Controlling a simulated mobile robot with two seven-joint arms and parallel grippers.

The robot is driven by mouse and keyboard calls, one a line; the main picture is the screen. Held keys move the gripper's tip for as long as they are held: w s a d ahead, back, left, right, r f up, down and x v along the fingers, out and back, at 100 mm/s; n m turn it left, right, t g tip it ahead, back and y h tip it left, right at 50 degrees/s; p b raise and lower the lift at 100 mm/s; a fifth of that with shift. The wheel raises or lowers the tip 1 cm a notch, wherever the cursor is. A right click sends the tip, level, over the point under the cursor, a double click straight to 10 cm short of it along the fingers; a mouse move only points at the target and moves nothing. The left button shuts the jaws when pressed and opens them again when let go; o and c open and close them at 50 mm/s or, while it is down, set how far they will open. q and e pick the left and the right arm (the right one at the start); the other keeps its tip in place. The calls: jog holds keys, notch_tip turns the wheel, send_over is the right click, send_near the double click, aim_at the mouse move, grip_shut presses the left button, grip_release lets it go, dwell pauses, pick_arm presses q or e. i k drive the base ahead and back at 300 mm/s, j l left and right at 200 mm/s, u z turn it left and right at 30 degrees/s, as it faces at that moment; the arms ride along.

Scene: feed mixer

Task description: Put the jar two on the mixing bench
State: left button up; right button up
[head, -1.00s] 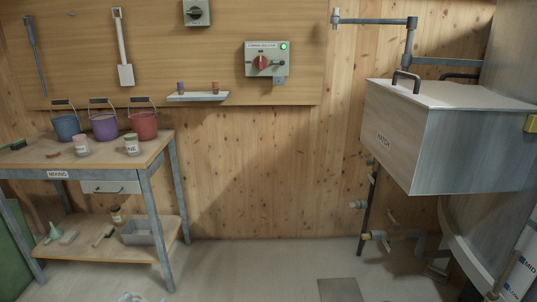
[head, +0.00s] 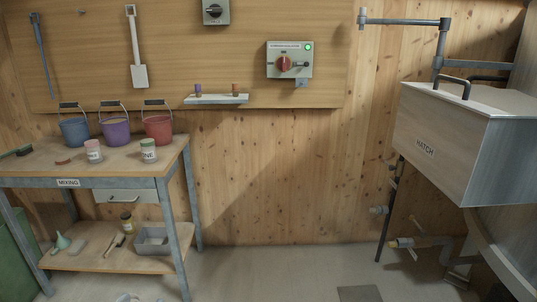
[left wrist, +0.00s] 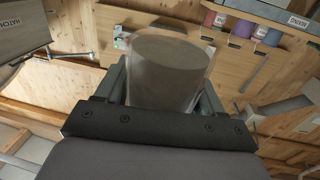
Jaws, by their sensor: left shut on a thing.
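My left gripper (left wrist: 165,85) shows in the left wrist view, shut on a wide, greyish, see-through cylinder that looks like a jar (left wrist: 168,72). Its flat round end faces the camera; no label on it can be read. The mixing bench (head: 120,183) stands at the left in the head view, with a MIXING sign on its front. It also shows at the upper right of the left wrist view (left wrist: 258,12), apart from the held jar. On the bench top stand a pink-lidded jar (head: 94,151) and a green-lidded jar (head: 148,151). My right gripper is not in view.
Blue (head: 74,131), purple (head: 116,132) and red (head: 158,130) buckets line the bench's back. The lower shelf holds a small jar (head: 128,222), a grey tray (head: 152,240) and tools. The hatch box (head: 435,140) is at the right.

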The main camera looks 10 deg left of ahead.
aim_at(31, 163)
jog(key=i+j, duration=0.1)
jog(key=j, duration=0.5)
jog(key=i+j, duration=0.1)
jog(key=j, duration=0.45)
jog(key=i+j, duration=0.1)
jog(key=j, duration=0.5)
jog(key=i+j, duration=0.1)
jog(key=j, duration=0.45)
jog(key=i+j, duration=0.15)
jog(key=j, duration=0.45)
jog(key=i+j, duration=0.1)
jog(key=j, duration=0.45)
jog(key=i+j, duration=0.1)
jog(key=j, duration=0.5)
jog(key=i+j, duration=0.1)
jog(key=j, duration=0.5)
